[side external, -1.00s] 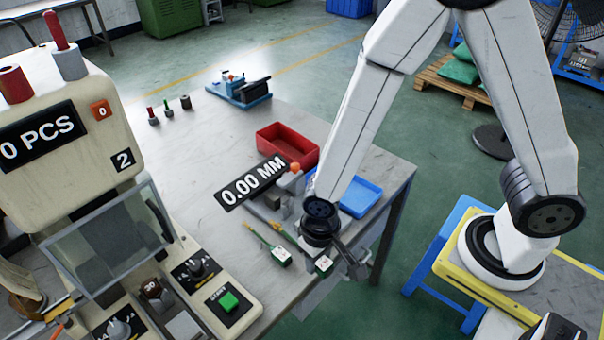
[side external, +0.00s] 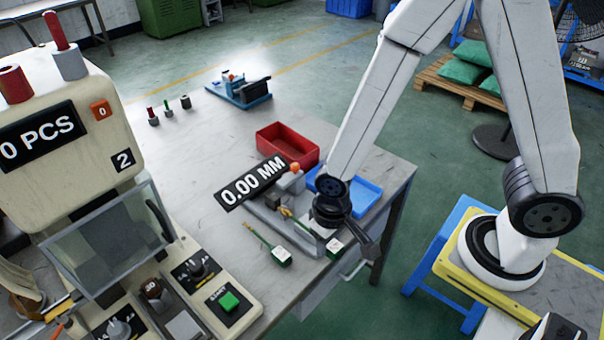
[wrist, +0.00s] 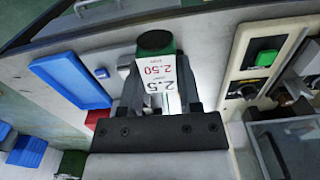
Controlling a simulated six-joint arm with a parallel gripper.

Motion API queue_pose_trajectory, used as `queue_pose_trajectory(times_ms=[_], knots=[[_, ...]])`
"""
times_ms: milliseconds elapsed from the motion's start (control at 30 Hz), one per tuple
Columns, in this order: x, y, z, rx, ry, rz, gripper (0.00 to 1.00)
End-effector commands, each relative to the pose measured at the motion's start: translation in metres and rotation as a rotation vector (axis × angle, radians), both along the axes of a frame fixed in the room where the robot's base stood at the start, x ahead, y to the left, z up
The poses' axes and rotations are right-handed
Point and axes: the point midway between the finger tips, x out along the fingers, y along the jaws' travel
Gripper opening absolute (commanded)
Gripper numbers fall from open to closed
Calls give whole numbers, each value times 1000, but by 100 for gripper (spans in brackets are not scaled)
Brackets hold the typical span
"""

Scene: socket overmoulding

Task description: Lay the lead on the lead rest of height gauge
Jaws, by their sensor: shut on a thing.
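The height gauge (side external: 275,212) stands on the bench with its black "0.00 MM" display (side external: 252,184) and an orange button on top. My gripper (side external: 347,240) is at the gauge's near right end, shut on a lead (side external: 335,246) by its green plug end. The lead's yellowish tip (side external: 287,212) points to the gauge; I cannot tell whether it touches the rest. In the wrist view the held lead (wrist: 157,75) shows a white label reading 2.5 and 2.50 between the fingers. A second lead (side external: 283,255) lies on the bench to the left.
A red bin (side external: 287,140) and a blue tray (side external: 358,193) stand behind the gauge. The machine with a "0 PCS" display (side external: 38,133) and a green button (side external: 229,301) fills the left.

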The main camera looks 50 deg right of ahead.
Motion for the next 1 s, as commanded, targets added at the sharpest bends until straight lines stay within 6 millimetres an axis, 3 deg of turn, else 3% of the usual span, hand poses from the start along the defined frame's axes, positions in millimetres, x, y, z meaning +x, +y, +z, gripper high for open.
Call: queue_pose_trajectory(times_ms=[300,500,1000], knots=[[-5,-57,24,0,-1,26,0],[-13,-81,34,0,0,46,0],[-13,-91,35,0,2,58,0]])
